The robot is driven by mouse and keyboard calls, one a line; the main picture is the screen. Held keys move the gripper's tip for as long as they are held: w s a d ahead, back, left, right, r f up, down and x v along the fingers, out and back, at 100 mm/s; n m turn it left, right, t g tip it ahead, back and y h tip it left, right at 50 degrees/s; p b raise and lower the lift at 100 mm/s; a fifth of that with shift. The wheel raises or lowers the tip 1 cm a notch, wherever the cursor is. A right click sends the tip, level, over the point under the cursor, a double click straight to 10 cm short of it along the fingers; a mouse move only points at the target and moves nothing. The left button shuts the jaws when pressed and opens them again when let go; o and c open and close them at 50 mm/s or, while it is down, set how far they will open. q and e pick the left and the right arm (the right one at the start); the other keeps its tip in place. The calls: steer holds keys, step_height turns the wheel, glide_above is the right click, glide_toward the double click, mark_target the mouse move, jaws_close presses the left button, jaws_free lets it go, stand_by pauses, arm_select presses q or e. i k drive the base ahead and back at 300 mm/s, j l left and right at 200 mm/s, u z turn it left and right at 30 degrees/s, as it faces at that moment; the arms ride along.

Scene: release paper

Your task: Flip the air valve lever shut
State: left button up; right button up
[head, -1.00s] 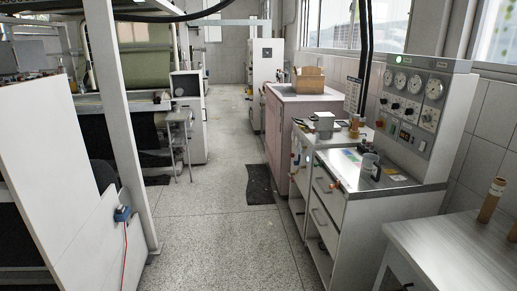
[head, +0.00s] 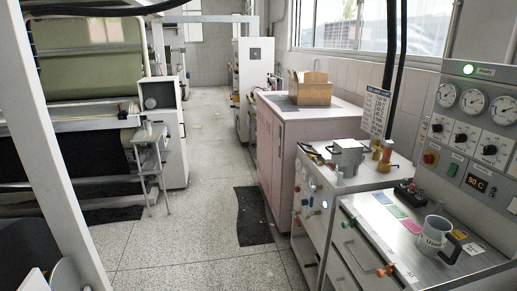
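Neither of my grippers is in view. Several small coloured fittings show on the fronts of the low white cabinets at right: an orange one (head: 386,270) at the near cabinet's front edge, a green one (head: 348,224) at its far corner, and a red one (head: 296,213) on the cabinet behind. They are too small to tell which, if any, is the air valve lever, or how it is turned.
A grey gauge panel (head: 465,150) stands at right above the near cabinet top, which holds a mug (head: 433,238). A pink cabinet (head: 270,150) bears a cardboard box (head: 310,88). A dark mat (head: 254,215) lies on the floor. The aisle floor (head: 190,235) is open; a roll machine (head: 90,60) stands left.

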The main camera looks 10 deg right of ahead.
mark_target(312, 197)
steer(key=i+z, duration=0.45)
steer(key=i+j+z, duration=0.1)
steer(key=i+z, duration=0.4)
steer(key=i+j+z, duration=0.25)
steer(key=i+z, duration=0.2)
